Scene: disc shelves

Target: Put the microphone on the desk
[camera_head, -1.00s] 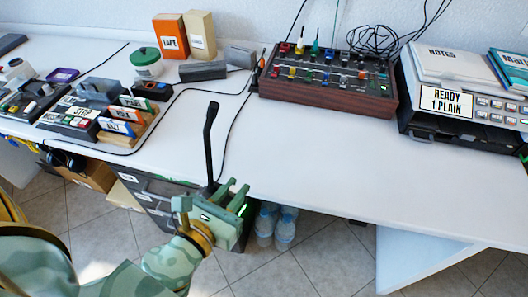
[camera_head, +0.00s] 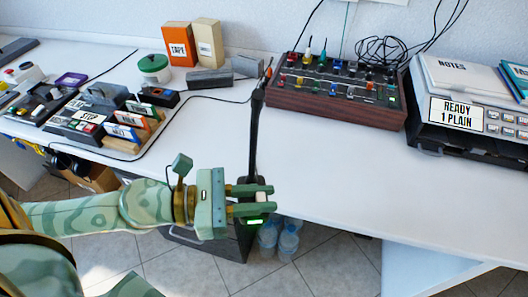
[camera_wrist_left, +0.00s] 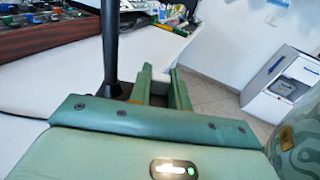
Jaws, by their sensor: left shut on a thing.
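The microphone (camera_head: 256,135) is black, with a long thin stem standing nearly upright and a dark base with a green light. My left gripper (camera_head: 272,199) is shut on the microphone low down at its base, by the desk's front edge. The fingers hide part of the base, and I cannot tell whether it touches the desk. In the left wrist view the stem (camera_wrist_left: 110,45) rises beside the fingers (camera_wrist_left: 160,92). The white desk (camera_head: 340,170) spreads behind and right of the microphone. My right gripper is not in view.
Labelled blocks (camera_head: 100,120), a green-lidded jar (camera_head: 154,68) and boxes (camera_head: 180,43) occupy the left. The desk's front middle and right are clear. Bottles (camera_head: 278,238) stand below.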

